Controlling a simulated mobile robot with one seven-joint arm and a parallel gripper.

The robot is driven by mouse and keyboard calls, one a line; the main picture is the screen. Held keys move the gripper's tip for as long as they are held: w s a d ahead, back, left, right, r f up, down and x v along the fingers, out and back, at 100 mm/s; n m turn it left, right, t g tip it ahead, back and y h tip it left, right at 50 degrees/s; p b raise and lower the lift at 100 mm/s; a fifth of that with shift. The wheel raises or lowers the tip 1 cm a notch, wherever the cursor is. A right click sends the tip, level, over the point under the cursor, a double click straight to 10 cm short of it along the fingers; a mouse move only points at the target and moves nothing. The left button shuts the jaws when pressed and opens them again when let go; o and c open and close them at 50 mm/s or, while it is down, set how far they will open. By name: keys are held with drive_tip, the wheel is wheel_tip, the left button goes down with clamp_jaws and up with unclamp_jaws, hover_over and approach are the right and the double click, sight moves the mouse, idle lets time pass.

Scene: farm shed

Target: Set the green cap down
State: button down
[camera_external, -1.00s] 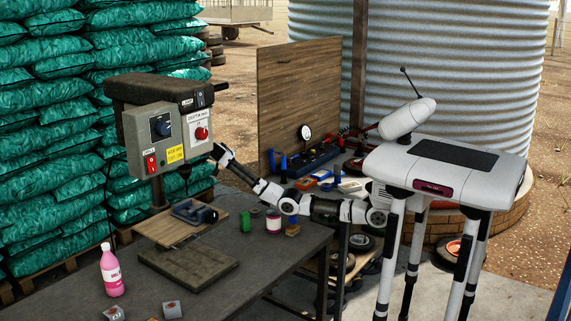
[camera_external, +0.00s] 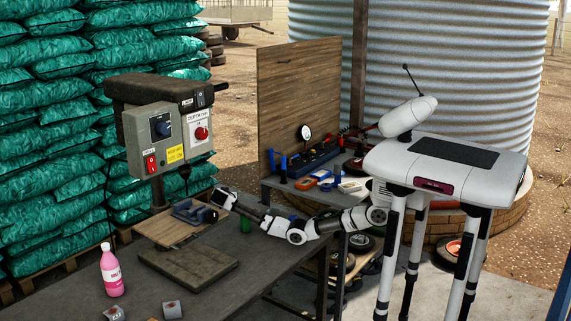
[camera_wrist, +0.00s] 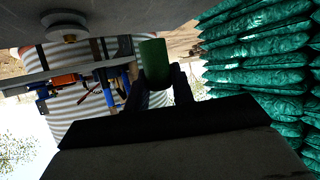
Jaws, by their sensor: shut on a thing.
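The green cap (camera_wrist: 153,64) is a plain dark green cylinder in the wrist view. It sits between the dark fingers of my gripper (camera_wrist: 160,84), which is shut on it. In this view, turned upside down, the cap is close to the grey workbench top (camera_wrist: 180,8); I cannot tell whether they touch. In the external view, the end of my arm is low over the workbench (camera_external: 240,262), beside the wooden board. A small green cylinder (camera_external: 246,224) shows just below my arm there; I cannot tell whether it is the held cap. My fingertips are unclear in that view.
A drill press control box (camera_external: 165,140) stands behind a wooden board with a grey vise (camera_external: 195,211). The bench's front middle is clear. Teal sacks (camera_external: 50,150) are stacked at left.

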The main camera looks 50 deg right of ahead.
drive_tip(key=shift+f, duration=3.4)
drive_tip(key=shift+f, duration=0.15)
drive_tip(key=c, duration=1.2)
unclamp_jaws()
drive_tip(key=shift+c, duration=0.2)
drive_tip(key=shift+o, duration=0.3)
drive_tip(key=shift+s+a+r+p, duration=0.1)
drive_tip(key=shift+a+r+p, duration=0.1)
drive_tip(key=shift+r+p, duration=0.2)
drive_tip(key=p+v, duration=0.2)
drive_tip(key=v, duration=0.9)
drive_tip(key=shift+s+a, duration=0.1)
drive_tip(key=shift+a, duration=0.15)
